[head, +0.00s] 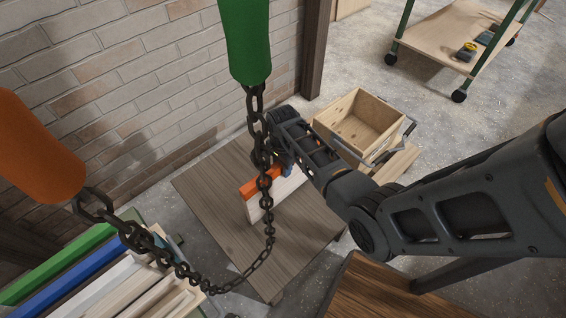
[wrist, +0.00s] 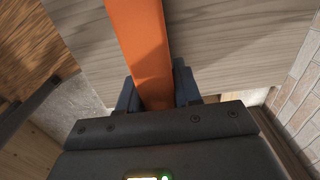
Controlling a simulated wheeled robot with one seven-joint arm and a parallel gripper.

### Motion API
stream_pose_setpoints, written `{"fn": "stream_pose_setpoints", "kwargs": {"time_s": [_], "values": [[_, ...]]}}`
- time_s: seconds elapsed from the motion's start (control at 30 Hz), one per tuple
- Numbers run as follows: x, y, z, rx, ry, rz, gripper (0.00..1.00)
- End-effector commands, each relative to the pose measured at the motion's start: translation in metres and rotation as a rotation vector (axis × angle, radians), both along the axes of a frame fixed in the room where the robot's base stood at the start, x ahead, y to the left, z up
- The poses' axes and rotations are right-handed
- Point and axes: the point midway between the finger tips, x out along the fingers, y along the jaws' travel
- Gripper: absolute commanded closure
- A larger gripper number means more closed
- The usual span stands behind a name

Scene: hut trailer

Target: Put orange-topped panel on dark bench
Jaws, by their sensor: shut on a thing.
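The orange-topped panel (head: 262,205) is a pale board with an orange upper edge, and it stands upright over a grey-brown wooden surface (head: 215,185). I cannot tell whether its lower edge touches that surface. My gripper (head: 284,166) is shut on the orange edge, at the panel's right end in the head view. In the wrist view the orange edge (wrist: 140,40) runs between the two dark fingers (wrist: 160,92). A darker brown wooden top (head: 390,290) shows at the bottom of the head view; I cannot tell which surface is the dark bench.
A hanging chain (head: 267,195) crosses in front of the panel in the head view. Several coloured and pale panels (head: 90,275) stand at lower left. An open wooden crate (head: 360,120) is beyond my gripper. A wheeled cart (head: 455,35) stands farther back. A brick wall borders the left.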

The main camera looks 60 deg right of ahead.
Motion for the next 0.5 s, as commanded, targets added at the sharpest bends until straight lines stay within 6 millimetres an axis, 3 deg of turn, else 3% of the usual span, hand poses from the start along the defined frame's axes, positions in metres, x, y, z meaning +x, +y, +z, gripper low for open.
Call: {"fn": "stream_pose_setpoints", "kwargs": {"time_s": [0.37,0.4,0.5], "values": [[0.0015,-0.0012,-0.0016,-0.002,-0.004,0.0,1.0],[0.0001,-0.0003,-0.0023,-0.001,-0.001,0.0,0.63],[0.0,-0.0003,-0.0023,0.0,-0.001,0.0,0.53]]}}
